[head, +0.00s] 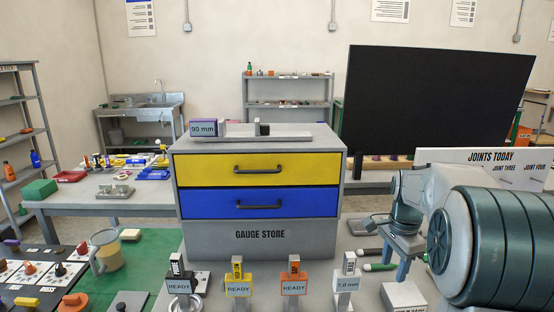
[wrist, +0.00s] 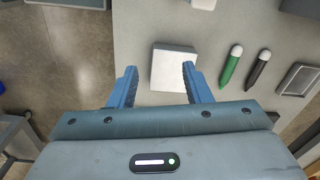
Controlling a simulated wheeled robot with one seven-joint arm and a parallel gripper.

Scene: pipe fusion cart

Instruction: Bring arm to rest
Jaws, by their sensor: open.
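My gripper (head: 402,272) is at the right in the head view, its blue fingers pointing down over the grey work surface. In the wrist view my gripper (wrist: 158,80) is open, with its two blue fingers spread and nothing held between them. A pale square block (wrist: 173,68) shows beyond and between the fingertips, and I cannot tell the exact height gap. A pale block (head: 403,296) also shows below the fingers in the head view. My dark green arm fills the right side of the head view and hides part of the surface there.
A gauge store (head: 260,236) with yellow and blue drawers, both shut, stands at the centre. Several labelled gauges stand in front, one marked 7.0 mm (head: 346,284). A green marker (wrist: 231,66) and a black marker (wrist: 258,68) lie beside the block. A joints board (head: 480,157) stands behind my arm.

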